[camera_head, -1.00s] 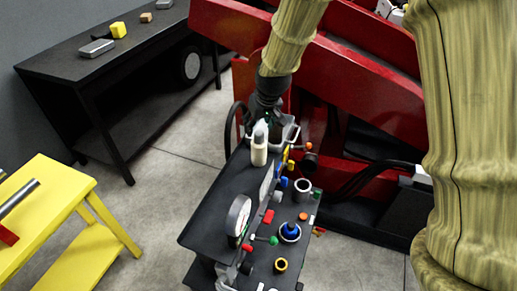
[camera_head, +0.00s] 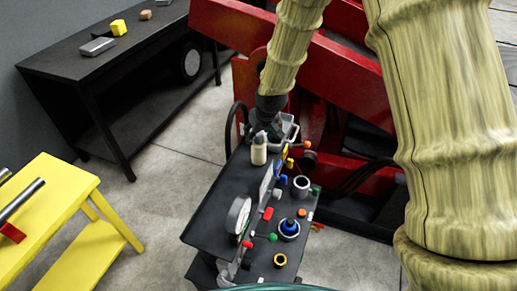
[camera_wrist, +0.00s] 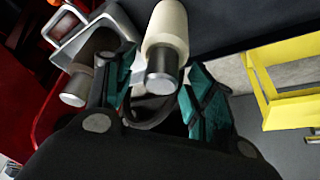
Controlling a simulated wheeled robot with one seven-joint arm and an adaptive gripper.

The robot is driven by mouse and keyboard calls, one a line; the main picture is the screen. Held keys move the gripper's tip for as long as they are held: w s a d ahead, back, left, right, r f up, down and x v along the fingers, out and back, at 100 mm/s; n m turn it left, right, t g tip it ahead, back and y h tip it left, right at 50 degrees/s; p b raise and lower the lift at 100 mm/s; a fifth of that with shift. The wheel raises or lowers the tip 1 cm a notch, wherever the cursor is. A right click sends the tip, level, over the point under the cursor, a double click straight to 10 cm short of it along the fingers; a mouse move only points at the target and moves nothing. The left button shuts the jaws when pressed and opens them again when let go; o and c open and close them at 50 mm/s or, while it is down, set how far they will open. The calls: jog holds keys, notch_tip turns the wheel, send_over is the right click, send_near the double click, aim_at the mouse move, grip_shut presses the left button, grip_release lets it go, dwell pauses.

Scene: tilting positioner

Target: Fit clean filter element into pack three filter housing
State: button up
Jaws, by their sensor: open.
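A cream cylinder with a metal end, apparently the clean filter element (camera_wrist: 168,35), stands upright on the dark cart top in the head view (camera_head: 259,154). My gripper (camera_wrist: 162,62) is open, its teal fingers on either side of the metal end in the wrist view. I cannot tell whether they touch it. A brown cylinder with a metal end (camera_wrist: 92,62) sits in a grey metal tray (camera_wrist: 104,18) beside it. The filter housing cannot be told for sure; an open pale cup (camera_head: 301,187) and a blue-centred round fitting (camera_head: 289,229) are on the cart.
The dark cart (camera_head: 217,212) has an upright panel with a gauge (camera_head: 238,216) and coloured knobs. Red machinery (camera_head: 255,40) stands close behind my gripper. A yellow table (camera_head: 60,190) is at left and a black bench (camera_head: 70,68) at back left.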

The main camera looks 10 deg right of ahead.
grip_shut()
jog(key=shift+r, duration=0.15)
dwell(0.4)
